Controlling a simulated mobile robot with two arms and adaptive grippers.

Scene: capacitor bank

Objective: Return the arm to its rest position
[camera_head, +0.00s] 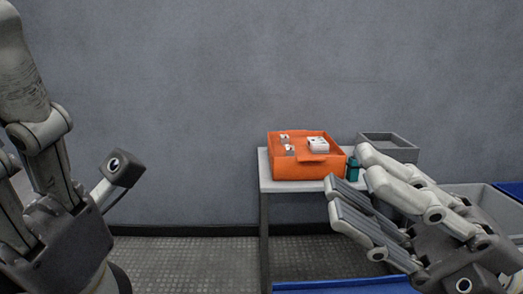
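My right gripper (348,168) shows at the lower right, its two fingers pointing up and left with a gap between them. It looks open and empty, in front of the table's right end. My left gripper (45,180) stands at the left edge, pointing up. It is partly cut off by the frame, so I cannot tell how far apart its fingers are. No object shows in its visible part.
A light table (264,180) by the grey wall bears an orange box (290,170) with small white items (318,145), a teal object (353,170) and a grey tray (405,153). A grey bin (470,192) stands at right. Blue surfaces show below and far right. Floor between my arms is clear.

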